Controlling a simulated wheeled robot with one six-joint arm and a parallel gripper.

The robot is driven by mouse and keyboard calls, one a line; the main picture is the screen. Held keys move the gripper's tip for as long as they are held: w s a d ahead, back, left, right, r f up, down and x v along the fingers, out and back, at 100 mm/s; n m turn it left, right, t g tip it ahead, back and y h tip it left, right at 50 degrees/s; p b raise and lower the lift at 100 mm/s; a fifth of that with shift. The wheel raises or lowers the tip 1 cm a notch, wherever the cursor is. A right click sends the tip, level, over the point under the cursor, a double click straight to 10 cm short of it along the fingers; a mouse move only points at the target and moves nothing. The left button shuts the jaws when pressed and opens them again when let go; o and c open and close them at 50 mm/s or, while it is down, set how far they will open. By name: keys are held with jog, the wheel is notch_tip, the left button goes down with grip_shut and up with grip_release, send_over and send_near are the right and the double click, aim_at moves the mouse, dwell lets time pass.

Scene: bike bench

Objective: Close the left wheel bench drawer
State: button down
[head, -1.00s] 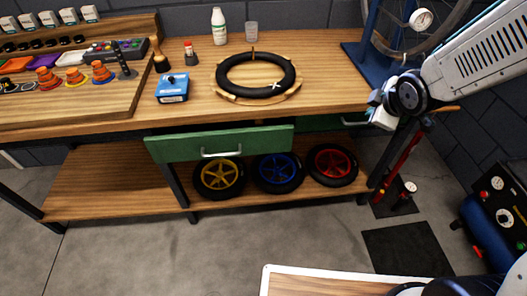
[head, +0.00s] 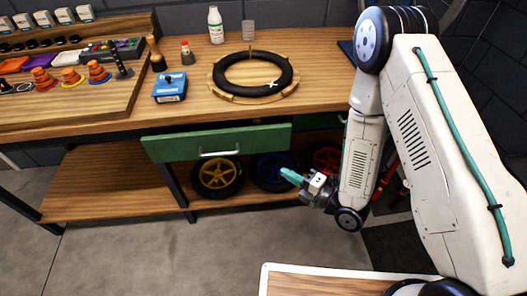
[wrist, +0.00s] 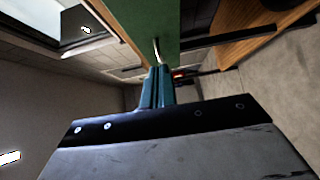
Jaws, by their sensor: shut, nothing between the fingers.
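The left wheel bench drawer (head: 180,147) has a green front with a pale bar handle (head: 220,152). It stands pulled out under the bench top in the head view. In the wrist view its green front (wrist: 152,22) is at the top, with the handle (wrist: 157,50) seen end-on. My gripper (head: 287,174) is shut and empty, low and to the right of the drawer front, pointing left. Its teal fingers (wrist: 157,88) show in the wrist view, below the green front and apparently apart from it. A second green drawer is mostly hidden behind my arm.
The wooden bench (head: 320,90) carries a black tyre (head: 252,74) on a round wooden stand and a blue box (head: 170,88). Yellow (head: 217,174), blue and red wheels sit on the lower shelf. A white-edged board (head: 330,280) is at the front. The floor before the bench is clear.

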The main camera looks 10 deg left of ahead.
send_near(252, 145)
jog(key=s+a, duration=0.1)
jog(key=a, duration=0.3)
jog(key=shift+w+a, duration=0.2)
jog(key=shift+w, duration=0.45)
jog(key=shift+w+a, duration=0.2)
jog(key=shift+w, duration=0.45)
jog(key=shift+w+a, duration=0.25)
jog(key=shift+w, duration=0.4)
jog(key=w, duration=0.3)
jog(key=w+a, duration=0.1)
jog(key=w, duration=0.2)
jog(key=w+a, duration=0.1)
jog(key=w, duration=0.2)
jog(key=shift+w+a+r, duration=0.1)
jog(key=shift+w+r, duration=0.15)
jog(key=shift+w, duration=0.05)
jog(key=shift+s, duration=0.1)
